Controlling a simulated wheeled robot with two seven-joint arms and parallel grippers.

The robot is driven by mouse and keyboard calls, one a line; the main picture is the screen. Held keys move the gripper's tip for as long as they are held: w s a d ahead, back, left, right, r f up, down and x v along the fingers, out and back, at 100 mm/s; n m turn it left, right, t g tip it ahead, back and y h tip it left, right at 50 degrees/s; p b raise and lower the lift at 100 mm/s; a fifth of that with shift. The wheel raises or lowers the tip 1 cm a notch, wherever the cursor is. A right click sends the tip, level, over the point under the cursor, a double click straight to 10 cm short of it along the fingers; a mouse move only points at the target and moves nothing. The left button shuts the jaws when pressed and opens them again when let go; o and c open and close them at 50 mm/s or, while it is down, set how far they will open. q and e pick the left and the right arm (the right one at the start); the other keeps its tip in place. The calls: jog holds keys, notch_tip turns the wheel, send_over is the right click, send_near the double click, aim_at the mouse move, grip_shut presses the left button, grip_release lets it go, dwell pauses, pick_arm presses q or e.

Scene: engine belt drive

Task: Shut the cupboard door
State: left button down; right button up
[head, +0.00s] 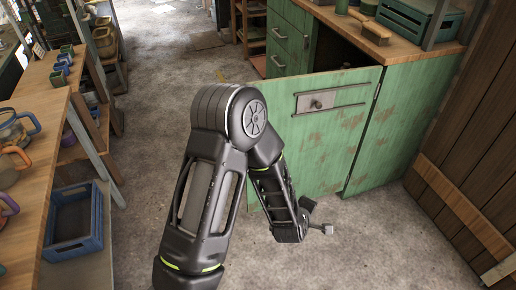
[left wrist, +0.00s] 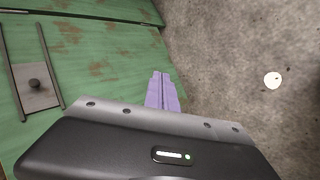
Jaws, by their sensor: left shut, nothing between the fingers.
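The green cupboard door (head: 335,135) stands open in the head view, with the dark cupboard inside showing above its top edge. Its right edge meets a green side panel (head: 410,125). A round knob (head: 316,104) sits on a metal plate near the door's top. The worn green door (left wrist: 100,60) and its knob (left wrist: 35,84) also fill the left of the left wrist view. My left gripper (head: 327,229) is low in front of the door's lower part, shut and empty. Its purple fingers (left wrist: 163,92) show against the door's edge and the floor; contact is unclear. My right gripper is not in view.
A wooden counter (head: 400,48) with a brush (head: 370,30) and a green crate (head: 418,20) tops the cupboard. A wooden wall (head: 480,130) stands at right. Shelves and a blue crate (head: 73,220) line the left. The concrete floor (head: 370,245) before the door is clear.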

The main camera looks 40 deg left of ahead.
pick_arm(q)
jog(key=w+a+r+n+t+y+b, duration=0.1)
jog(key=w+a+n+t+y+b, duration=0.25)
jog(key=w+a+n+b, duration=0.55)
jog(key=s+a+r+n+y+b, duration=0.4)
jog(key=a+r+n+y+b, duration=0.4)
jog(key=n, duration=1)
jog(key=shift+a+r+n+g+y+b, duration=0.35)
jog(key=shift+r+g+y, duration=0.1)
jog(key=shift+y, duration=0.2)
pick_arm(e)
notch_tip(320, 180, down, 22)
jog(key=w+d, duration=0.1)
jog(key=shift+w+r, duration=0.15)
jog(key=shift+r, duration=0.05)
pick_arm(q)
jog(key=shift+w, duration=0.1)
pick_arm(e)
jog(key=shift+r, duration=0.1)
pick_arm(q)
jog(key=p+x, duration=0.1)
jog(key=x, duration=1.3)
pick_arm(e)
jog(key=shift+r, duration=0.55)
pick_arm(q)
jog(key=shift+f, duration=0.1)
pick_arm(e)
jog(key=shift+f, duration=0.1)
